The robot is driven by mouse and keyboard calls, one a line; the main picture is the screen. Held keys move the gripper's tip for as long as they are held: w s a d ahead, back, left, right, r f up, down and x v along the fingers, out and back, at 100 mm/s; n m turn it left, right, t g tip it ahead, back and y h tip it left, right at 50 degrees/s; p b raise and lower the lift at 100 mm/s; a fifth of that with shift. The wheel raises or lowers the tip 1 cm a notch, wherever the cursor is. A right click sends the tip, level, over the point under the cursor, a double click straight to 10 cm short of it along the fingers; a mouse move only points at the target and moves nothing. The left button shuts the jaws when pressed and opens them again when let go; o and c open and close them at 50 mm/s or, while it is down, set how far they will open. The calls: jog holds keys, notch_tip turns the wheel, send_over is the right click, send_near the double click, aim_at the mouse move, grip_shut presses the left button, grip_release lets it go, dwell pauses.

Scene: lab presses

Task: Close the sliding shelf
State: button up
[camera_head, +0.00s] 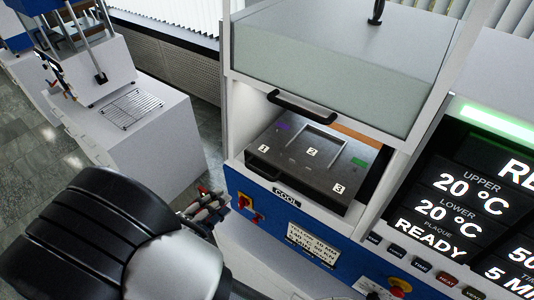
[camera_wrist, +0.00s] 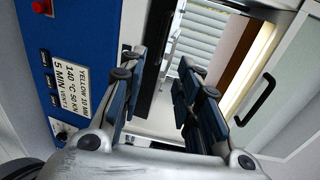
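The sliding shelf (camera_head: 345,185) is a dark grey metal slab in the press opening, with labels 1, 2 and 3 and a square recess. Its front edge lies near the top of the blue front panel, and a black handle (camera_head: 262,170) is at its front left. My gripper (camera_head: 214,208) is to the left of the press front, lower than the shelf and apart from it, partly hidden by my arm. In the wrist view my gripper (camera_wrist: 160,95) has its two fingers spread with nothing between them. A dark edge, perhaps the shelf, shows beyond the left finger.
A raised glass door (camera_head: 320,65) with a black handle (camera_head: 302,107) is above the shelf; this handle also shows in the wrist view (camera_wrist: 258,102). The blue panel (camera_head: 270,205) carries knobs and labels. A display (camera_head: 470,205) is right. Another white machine (camera_head: 150,135) stands left.

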send_near(257, 170)
jog(key=x, duration=1)
jog(key=shift+f, duration=0.4)
grip_shut()
